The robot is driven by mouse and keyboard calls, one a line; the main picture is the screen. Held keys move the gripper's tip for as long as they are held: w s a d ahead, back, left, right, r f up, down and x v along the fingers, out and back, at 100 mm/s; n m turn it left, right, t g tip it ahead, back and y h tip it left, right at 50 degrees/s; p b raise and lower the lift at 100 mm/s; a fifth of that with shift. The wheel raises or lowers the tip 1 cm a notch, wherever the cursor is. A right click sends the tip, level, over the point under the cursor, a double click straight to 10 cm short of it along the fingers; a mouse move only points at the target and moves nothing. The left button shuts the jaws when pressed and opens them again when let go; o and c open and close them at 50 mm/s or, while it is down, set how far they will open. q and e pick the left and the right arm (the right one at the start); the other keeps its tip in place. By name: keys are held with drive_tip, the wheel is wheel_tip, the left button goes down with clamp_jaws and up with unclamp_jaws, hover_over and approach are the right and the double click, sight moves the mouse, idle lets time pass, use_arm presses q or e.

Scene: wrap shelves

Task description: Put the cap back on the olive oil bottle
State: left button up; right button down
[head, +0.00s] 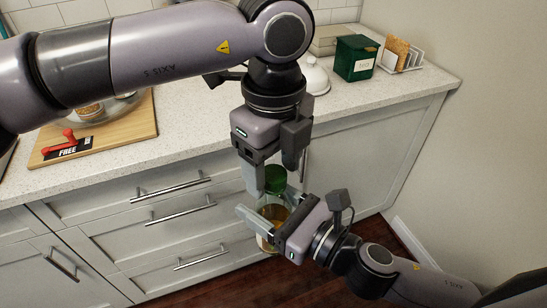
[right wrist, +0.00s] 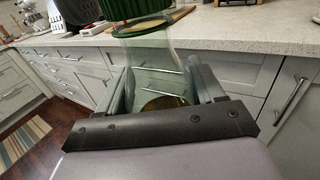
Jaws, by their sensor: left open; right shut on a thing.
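The olive oil bottle (head: 266,241) is clear glass with yellowish oil low inside. My right gripper (head: 267,217) is shut on it and holds it in the air in front of the drawers. In the right wrist view the bottle (right wrist: 158,60) stands between both fingers. The green ridged cap (head: 276,176) is at the bottle's top; it also shows at the upper edge of the right wrist view (right wrist: 130,8). I cannot tell whether it is fully seated. My left gripper (head: 277,186) points down from above, open, with its fingers on either side of the cap.
The speckled countertop (head: 215,133) runs behind the grippers, with grey drawers below. On it are a wooden board (head: 120,132), a red-handled item (head: 69,137), a green box (head: 355,57) and a rack with toast (head: 402,58). The wall (head: 460,180) is at right.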

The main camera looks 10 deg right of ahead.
use_arm(q)
drive_tip(key=c, duration=1.1)
drive_tip(key=m, duration=0.5)
drive_tip(key=shift+m, duration=0.4)
drive_tip(key=m, duration=1)
drive_tip(key=shift+m, duration=0.3)
drive_tip(key=m, duration=1)
drive_tip(key=shift+f+m, duration=0.1)
drive_tip(key=shift+m, duration=0.2)
drive_tip(key=m, duration=0.4)
drive_tip(key=shift+m, duration=0.3)
drive_tip(key=m, duration=0.4)
drive_tip(key=shift+m, duration=0.3)
drive_tip(key=m, duration=0.4)
drive_tip(key=shift+m, duration=0.3)
drive_tip(key=o, duration=1.2)
drive_tip(key=shift+c, duration=0.2)
